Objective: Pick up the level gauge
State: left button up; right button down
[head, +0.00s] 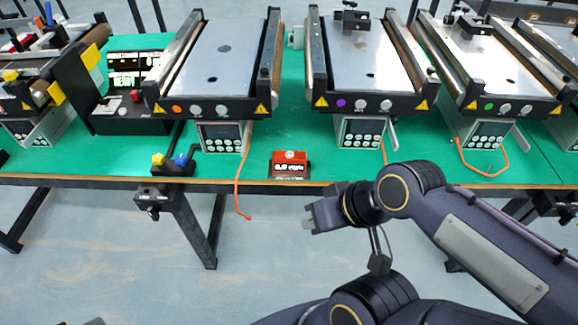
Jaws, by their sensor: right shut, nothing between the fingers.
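My right gripper (309,215) is in front of the table edge, below and slightly right of the gauge in the picture. It points left, is shut and holds nothing, and is apart from the gauge. My left gripper is not in view.
The green table (225,172) carries several mini conveyors (215,65) behind the gauge. Orange cables (238,190) hang near the edge left of the gauge. A small block with yellow and blue knobs (174,166) stands further left. The table strip around the gauge is clear.

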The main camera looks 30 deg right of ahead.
aim_at(297, 164)
jog(key=i+z, duration=0.35)
jog(key=i+j+z, duration=0.1)
jog(key=z, duration=0.3)
jog(key=i+j+z, duration=0.35)
jog(key=i+l, duration=0.05)
jog(key=l, duration=0.05)
